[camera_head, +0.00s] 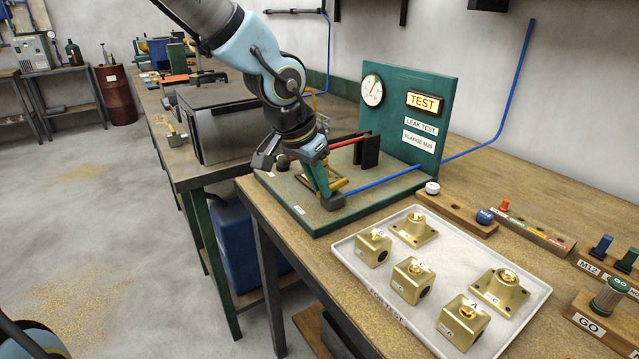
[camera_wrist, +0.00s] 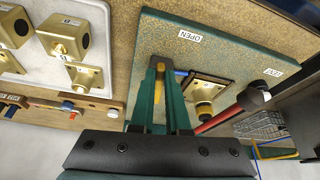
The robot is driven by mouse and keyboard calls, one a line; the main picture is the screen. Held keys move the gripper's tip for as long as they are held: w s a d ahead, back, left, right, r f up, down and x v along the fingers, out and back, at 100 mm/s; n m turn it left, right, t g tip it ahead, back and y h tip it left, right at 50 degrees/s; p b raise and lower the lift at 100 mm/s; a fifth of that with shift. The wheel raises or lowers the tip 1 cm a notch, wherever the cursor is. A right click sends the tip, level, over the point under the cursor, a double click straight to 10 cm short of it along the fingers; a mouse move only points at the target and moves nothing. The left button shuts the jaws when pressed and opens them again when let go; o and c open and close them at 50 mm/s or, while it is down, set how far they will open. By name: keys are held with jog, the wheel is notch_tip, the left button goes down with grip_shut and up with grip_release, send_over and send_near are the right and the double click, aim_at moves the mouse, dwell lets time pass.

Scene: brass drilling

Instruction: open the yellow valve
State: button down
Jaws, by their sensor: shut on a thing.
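The yellow valve handle (camera_head: 339,184) is on the green test stand, low in front of its upright panel. In the wrist view the yellow part (camera_wrist: 159,112) shows between the two green fingers. My gripper (camera_head: 332,198) is shut on the valve handle; its fingers (camera_wrist: 160,68) hide much of the handle. A label reading OPEN (camera_wrist: 190,36) lies on the stand's base, beyond the fingertips in the wrist view. The valve's body and exact angle are largely hidden.
A brass part (camera_wrist: 203,106) sits in the stand beside a red-handled clamp (camera_head: 345,143). The panel bears a round gauge (camera_head: 372,90) and a lit TEST sign (camera_head: 424,102). A white tray (camera_head: 350,258) of brass parts stands in front. A grey machine (camera_head: 222,125) stands left.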

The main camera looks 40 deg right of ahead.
dwell(0.3)
jog(key=shift+r+p, duration=0.2)
jog(key=shift+p, duration=0.3)
jog(key=shift+w+r+m+g+p, duration=0.1)
jog(key=shift+w+m+g+p, duration=0.15)
jog(key=shift+m+p, duration=0.7)
jog(key=shift+w+f+m+g+p, duration=0.15)
jog(key=shift+f+m+g+p, duration=0.15)
jog(key=shift+p, duration=0.45)
jog(key=c, duration=0.9)
grip_release()
jog(key=p+v, duration=0.2)
jog(key=v, duration=0.8)
jog(key=shift+a+r, duration=0.2)
jog(key=shift+r, duration=0.15)
